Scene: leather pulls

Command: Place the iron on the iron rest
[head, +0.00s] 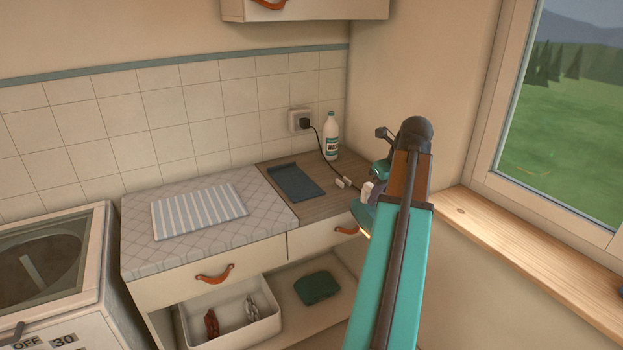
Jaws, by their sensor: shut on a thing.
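The iron (363,214), teal with a pale lower edge, is at my gripper (368,192), just left of my arm. My gripper is shut on it, but my arm hides much of both, and the grip itself is hard to make out. The iron shows over the front right part of the wooden counter; I cannot tell its height above it. A flat dark blue-grey pad (297,182), which looks like the iron rest, lies on the counter to the left of the iron and is empty.
A black cord (319,143) runs from the wall socket (300,121) down toward the iron. A white bottle (331,137) stands at the back. Small white pieces (343,183) lie right of the pad. A striped cloth (199,212) lies on the quilted ironing surface (262,222). An open bin (232,318) sits below.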

